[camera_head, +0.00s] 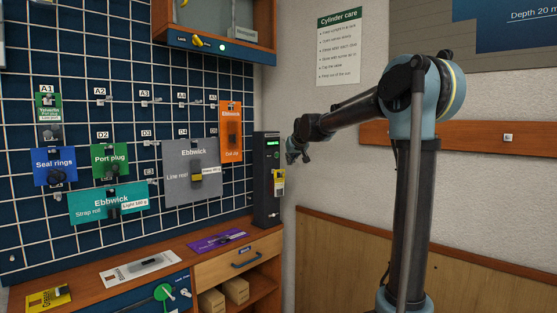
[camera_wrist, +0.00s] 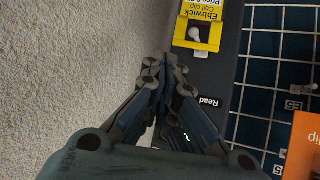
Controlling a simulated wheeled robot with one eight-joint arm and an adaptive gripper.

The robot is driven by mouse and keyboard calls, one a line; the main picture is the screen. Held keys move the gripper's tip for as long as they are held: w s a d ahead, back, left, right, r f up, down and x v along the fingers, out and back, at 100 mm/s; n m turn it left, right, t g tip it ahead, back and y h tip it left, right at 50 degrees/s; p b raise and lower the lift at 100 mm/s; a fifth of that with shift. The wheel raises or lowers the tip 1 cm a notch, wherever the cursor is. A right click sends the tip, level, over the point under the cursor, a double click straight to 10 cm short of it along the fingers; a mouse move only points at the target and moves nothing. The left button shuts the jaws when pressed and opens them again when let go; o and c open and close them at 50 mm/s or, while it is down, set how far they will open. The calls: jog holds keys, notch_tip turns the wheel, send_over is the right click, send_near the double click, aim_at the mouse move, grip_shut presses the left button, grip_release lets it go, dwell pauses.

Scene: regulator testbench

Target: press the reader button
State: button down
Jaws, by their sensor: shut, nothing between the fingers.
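The reader is a tall dark box (camera_head: 266,200) with a green-lit display (camera_head: 273,143), standing on the bench at the wall corner. A yellow Ebbwick Coil clip card (camera_head: 279,182) is on its front. In the wrist view the reader's dark face (camera_wrist: 233,72) runs behind my gripper, with the yellow card (camera_wrist: 198,27) beyond the fingertips and a "Read" label (camera_wrist: 208,101) beside the right finger. I cannot make out the button; my fingers cover the face beside the label. My gripper (camera_head: 292,158) is shut and empty, close to the reader; contact cannot be told. It also shows in the wrist view (camera_wrist: 165,66).
A blue grid board (camera_head: 70,80) with hanging packs is left of the reader; an orange pack (camera_head: 231,120) hangs closest to it. A wooden cabinet (camera_head: 222,42) is above. Cards lie on the bench (camera_head: 212,254). Bare wall (camera_wrist: 70,70) lies to the reader's right.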

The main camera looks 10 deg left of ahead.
jog(key=shift+w+a, duration=0.6)
jog(key=shift+a, duration=0.2)
jog(key=shift+w+a, duration=0.55)
jog(key=shift+a, duration=0.2)
dwell(0.4)
jog(key=shift+w+a, duration=0.25)
jog(key=shift+a, duration=0.1)
jog(key=shift+w+a, duration=0.25)
jog(key=shift+a, duration=0.1)
dwell(1.0)
dwell(0.3)
jog(key=shift+s+d, duration=0.55)
jog(key=shift+d, duration=0.15)
jog(key=shift+s+d, duration=0.8)
jog(key=shift+d, duration=0.2)
jog(key=shift+s+d, duration=0.75)
jog(key=shift+d, duration=0.25)
